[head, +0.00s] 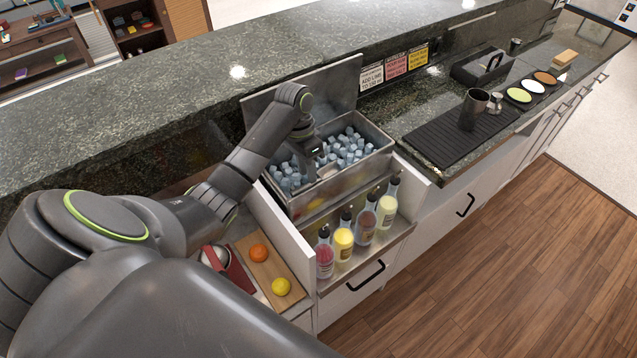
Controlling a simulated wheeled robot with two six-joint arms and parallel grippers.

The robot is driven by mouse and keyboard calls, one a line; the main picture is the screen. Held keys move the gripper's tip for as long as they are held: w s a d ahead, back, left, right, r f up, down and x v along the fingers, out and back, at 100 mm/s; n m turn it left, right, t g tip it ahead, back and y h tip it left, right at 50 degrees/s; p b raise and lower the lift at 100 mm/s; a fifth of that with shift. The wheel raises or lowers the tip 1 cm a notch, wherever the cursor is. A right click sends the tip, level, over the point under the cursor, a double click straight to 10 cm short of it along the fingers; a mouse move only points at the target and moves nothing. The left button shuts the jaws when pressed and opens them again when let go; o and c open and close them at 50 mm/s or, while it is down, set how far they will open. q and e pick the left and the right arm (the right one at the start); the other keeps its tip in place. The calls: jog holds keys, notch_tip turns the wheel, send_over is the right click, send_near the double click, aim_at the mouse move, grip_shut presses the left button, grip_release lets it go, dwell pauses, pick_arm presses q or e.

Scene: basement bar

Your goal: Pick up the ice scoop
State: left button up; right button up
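My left gripper (316,158) reaches down into the steel ice bin (374,172), over the left part of the ice cubes (350,146). Its fingers are small and dark here, and I cannot tell whether they are open or shut. A pale grey shape (327,171) lies right at the fingertips among the ice. It may be the ice scoop, but the gripper partly covers it and I cannot tell whether they touch. My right gripper is not in view.
The bin's raised lid (335,84) stands behind my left wrist. Several bottles (343,240) line the rail in front. An orange (258,253) and a lemon (281,287) lie on a board at left.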

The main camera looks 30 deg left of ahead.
pick_arm(q)
jog(key=shift+d+f+p, duration=0.15)
jog(key=shift+d+f, duration=0.05)
jog(key=shift+f, duration=0.8)
jog(key=shift+d+f+p, duration=0.15)
jog(key=shift+d+f, duration=0.05)
jog(key=shift+f, duration=0.75)
grip_shut()
jog(key=shift+r, duration=0.2)
jog(key=shift+w+r, duration=0.1)
jog(key=shift+r, duration=0.3)
notch_tip(320, 180, up, 3)
jog(key=shift+r+b, duration=0.15)
jog(key=shift+b, duration=0.2)
notch_tip(320, 180, up, 5)
jog(key=shift+f+p, duration=0.1)
jog(key=shift+p, duration=1.05)
jog(key=shift+r+p, duration=0.45)
